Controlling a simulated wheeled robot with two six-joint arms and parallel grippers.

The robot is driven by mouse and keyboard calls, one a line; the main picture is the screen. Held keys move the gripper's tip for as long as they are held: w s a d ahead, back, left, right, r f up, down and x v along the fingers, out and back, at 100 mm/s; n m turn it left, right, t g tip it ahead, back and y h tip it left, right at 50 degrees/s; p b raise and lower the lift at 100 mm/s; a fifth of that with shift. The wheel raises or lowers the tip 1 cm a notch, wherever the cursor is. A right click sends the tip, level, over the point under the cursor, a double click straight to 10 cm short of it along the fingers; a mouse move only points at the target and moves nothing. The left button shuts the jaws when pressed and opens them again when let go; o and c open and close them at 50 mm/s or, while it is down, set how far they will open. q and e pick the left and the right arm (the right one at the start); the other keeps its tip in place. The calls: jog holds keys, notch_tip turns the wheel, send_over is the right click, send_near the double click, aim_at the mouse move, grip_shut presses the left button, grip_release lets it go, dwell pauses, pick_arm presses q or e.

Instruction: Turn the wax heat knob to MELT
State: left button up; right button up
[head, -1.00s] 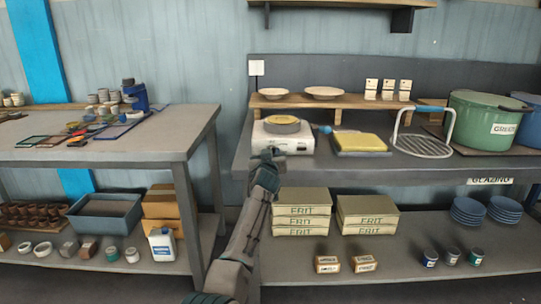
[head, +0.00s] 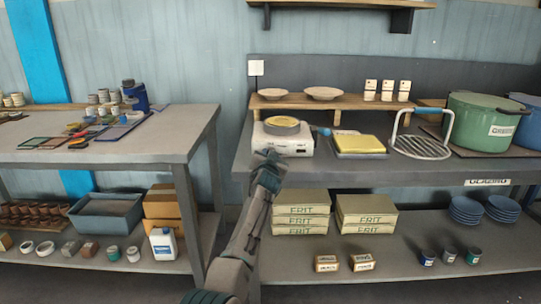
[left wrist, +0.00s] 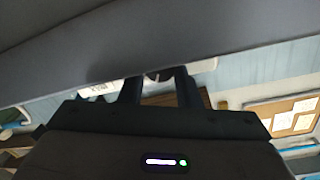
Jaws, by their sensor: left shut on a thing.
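The wax heater is a low white unit (head: 297,146) with a round yellow-topped pan (head: 282,126), standing at the left front of the right bench. My left gripper (head: 269,156) reaches up from below to the left part of its front face. The gripper covers the knob in the head view, so the knob's pointer and the MELT mark cannot be read. In the left wrist view, the two dark fingers are closed around the small knob (left wrist: 152,76) against the white front. My right gripper is not in view.
A yellow sponge tray (head: 359,144), a wire rack (head: 420,146) and a green pot (head: 483,121) stand to the right on the bench. Bowls sit on a riser (head: 345,101) behind. Frit boxes (head: 367,214) lie on the shelf below.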

pick_arm(q)
jog(key=shift+m, duration=0.4)
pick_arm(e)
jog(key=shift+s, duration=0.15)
pick_arm(q)
jog(key=o, duration=1)
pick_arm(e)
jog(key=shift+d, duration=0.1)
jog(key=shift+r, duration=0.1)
